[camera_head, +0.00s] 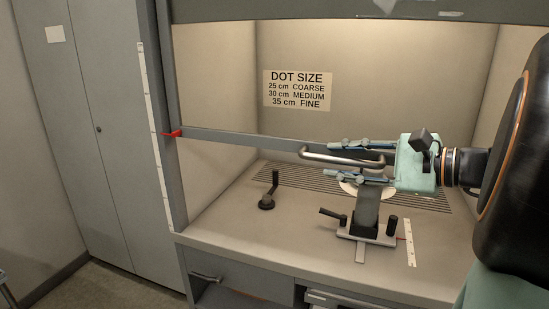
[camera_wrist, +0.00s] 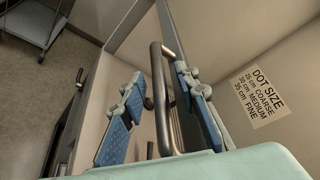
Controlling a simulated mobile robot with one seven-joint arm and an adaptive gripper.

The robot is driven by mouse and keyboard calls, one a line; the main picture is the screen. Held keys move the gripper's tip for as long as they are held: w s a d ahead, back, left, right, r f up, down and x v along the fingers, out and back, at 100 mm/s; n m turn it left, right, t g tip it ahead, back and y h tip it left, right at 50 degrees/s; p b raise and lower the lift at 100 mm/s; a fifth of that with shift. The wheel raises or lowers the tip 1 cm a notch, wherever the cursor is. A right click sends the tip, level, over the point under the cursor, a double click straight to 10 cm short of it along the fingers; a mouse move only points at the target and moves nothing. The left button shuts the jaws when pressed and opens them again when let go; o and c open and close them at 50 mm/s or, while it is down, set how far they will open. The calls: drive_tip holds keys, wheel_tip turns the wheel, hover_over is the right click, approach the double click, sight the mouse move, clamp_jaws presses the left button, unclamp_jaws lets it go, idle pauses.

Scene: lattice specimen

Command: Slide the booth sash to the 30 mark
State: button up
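The booth sash shows as a grey bottom rail (camera_head: 235,140) across the booth opening, with a curved metal bar handle (camera_head: 318,157) on its front. A red pointer (camera_head: 172,133) at the rail's left end sits beside a tall white scale strip (camera_head: 153,125); its numbers are too small to read. My gripper (camera_head: 333,161) is at the handle, with one finger above the bar and one below. In the wrist view the handle (camera_wrist: 158,90) runs between the blue-padded fingers of my gripper (camera_wrist: 158,75). Gaps show on both sides, so it is open around the bar.
A sign (camera_head: 297,90) on the back wall lists 25 cm coarse, 30 cm medium, 35 cm fine. On the booth floor stand a small dark crank (camera_head: 268,192) and a stand (camera_head: 367,212) below my gripper, with a short white scale (camera_head: 410,243) beside it.

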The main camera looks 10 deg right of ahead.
drive_tip(key=v, duration=1.1)
drive_tip(key=shift+s+d, duration=0.2)
drive_tip(key=shift+s, duration=0.15)
